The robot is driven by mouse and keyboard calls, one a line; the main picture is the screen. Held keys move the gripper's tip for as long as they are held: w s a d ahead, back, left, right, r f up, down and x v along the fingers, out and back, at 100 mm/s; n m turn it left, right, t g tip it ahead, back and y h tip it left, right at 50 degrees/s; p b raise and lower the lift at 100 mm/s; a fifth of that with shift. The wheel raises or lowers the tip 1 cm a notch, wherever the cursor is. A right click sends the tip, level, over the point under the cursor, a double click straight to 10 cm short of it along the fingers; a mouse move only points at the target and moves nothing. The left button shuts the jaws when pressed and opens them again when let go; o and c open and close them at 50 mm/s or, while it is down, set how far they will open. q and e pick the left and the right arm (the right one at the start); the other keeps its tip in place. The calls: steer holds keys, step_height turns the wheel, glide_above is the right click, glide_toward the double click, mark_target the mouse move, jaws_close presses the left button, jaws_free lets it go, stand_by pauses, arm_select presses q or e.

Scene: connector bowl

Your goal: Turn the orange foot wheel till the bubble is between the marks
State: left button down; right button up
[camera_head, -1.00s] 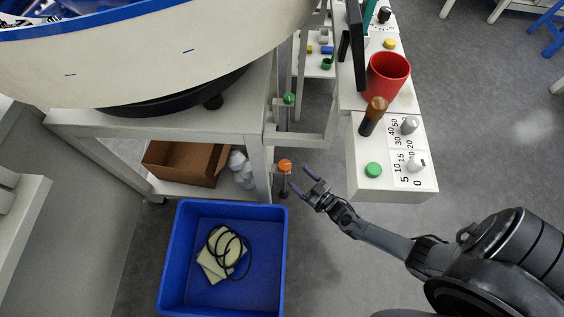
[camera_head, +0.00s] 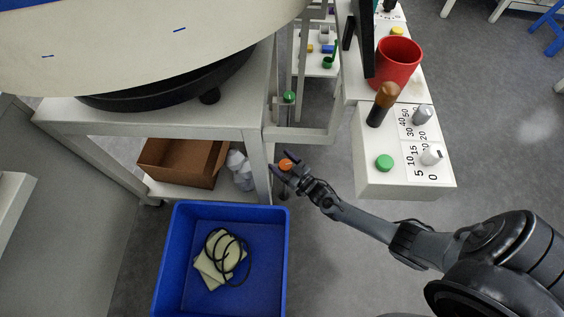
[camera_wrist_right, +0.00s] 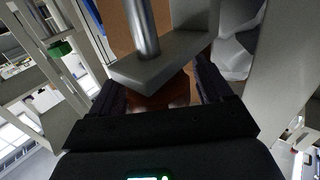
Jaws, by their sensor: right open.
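The orange foot wheel (camera_head: 286,163) sits low beside the near leg of the white stand in the head view. My right gripper (camera_head: 282,164) is at the wheel, open, with its fingers on either side of it. In the right wrist view the open fingers (camera_wrist_right: 160,92) flank a shaded orange-brown part (camera_wrist_right: 165,96), which looks like the wheel, under a grey bracket (camera_wrist_right: 165,58) with a metal rod. I cannot tell whether the fingers touch it. No bubble or its marks can be made out. My left gripper is not in view.
A blue bin (camera_head: 176,255) with a cable stands on the floor below left. A cardboard box (camera_head: 180,160) and white bottles are on the lower shelf. A white panel (camera_head: 370,181) with knobs and a green button (camera_head: 385,162) is to the right. A green wheel (camera_head: 289,97) is farther back.

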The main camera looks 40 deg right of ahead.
steer(key=shift+c, duration=0.2)
steer(key=c, duration=0.9)
steer(key=n+y+b, duration=0.1)
steer(key=n+y, duration=0.1)
steer(key=y, duration=0.2)
steer(key=shift+f+n+g, duration=0.1)
steer(key=shift+n+g, duration=0.2)
steer(key=shift+g, duration=0.1)
steer(key=shift+s+a+n+y, duration=0.1)
steer(key=shift+a+n+y, duration=0.05)
steer(key=shift+n+y, duration=0.2)
steer(key=shift+a, duration=0.1)
steer(key=o, duration=0.9)
steer(key=shift+o, duration=0.2)
